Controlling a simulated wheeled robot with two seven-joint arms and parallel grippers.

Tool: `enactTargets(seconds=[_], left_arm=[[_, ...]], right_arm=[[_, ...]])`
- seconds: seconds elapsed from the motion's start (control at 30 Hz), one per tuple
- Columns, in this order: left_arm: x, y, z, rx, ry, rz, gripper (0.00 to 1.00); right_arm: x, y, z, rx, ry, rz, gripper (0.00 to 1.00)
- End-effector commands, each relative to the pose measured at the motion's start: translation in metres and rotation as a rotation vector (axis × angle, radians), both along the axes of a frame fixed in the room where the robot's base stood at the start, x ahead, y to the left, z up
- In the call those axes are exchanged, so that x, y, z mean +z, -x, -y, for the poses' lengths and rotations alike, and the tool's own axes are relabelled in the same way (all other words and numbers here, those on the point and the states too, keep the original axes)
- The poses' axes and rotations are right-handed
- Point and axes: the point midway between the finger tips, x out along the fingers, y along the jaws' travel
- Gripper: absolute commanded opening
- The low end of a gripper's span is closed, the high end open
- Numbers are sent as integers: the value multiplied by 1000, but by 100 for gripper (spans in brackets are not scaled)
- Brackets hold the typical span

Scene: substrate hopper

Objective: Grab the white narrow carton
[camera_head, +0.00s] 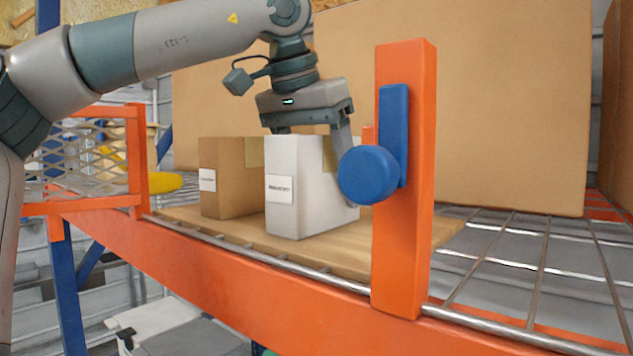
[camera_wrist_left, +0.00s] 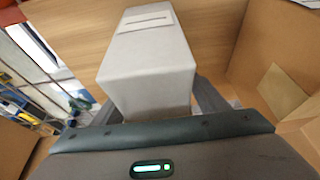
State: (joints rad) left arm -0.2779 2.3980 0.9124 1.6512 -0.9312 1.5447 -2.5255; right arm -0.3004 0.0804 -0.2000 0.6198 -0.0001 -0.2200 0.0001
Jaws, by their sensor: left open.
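The white narrow carton (camera_head: 297,190) stands upright on a wooden board (camera_head: 330,246) on the rack shelf, with a label on its front. My left gripper (camera_head: 312,140) comes down from above with its fingers on either side of the carton's top. It is open, and I see no firm grip. In the left wrist view the white carton (camera_wrist_left: 147,60) lies between the two fingers (camera_wrist_left: 155,108), its label strip toward the top of the picture. The blue knob on the orange post hides part of the carton's right side in the head view. My right gripper is not in view.
A brown carton (camera_head: 228,178) stands just left of the white one. An orange post (camera_head: 404,230) with a blue round knob (camera_head: 368,175) rises in front, right of the gripper. Large cardboard boxes (camera_head: 480,100) fill the back. Wire decking (camera_head: 540,262) lies free at right.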

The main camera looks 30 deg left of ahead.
Motion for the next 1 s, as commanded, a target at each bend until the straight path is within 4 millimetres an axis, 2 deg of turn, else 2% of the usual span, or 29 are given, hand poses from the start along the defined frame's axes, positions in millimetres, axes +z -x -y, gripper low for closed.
enactTargets(seconds=[0.73,0.9,0.97,1.0], left_arm=[[-5,0,0,0,0,0,67],[-5,0,0,0,0,0,27],[-5,0,0,0,0,0,12],[-4,0,0,0,0,2,8]], right_arm=[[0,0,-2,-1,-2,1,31],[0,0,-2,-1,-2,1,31],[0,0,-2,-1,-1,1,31],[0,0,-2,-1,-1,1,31]])
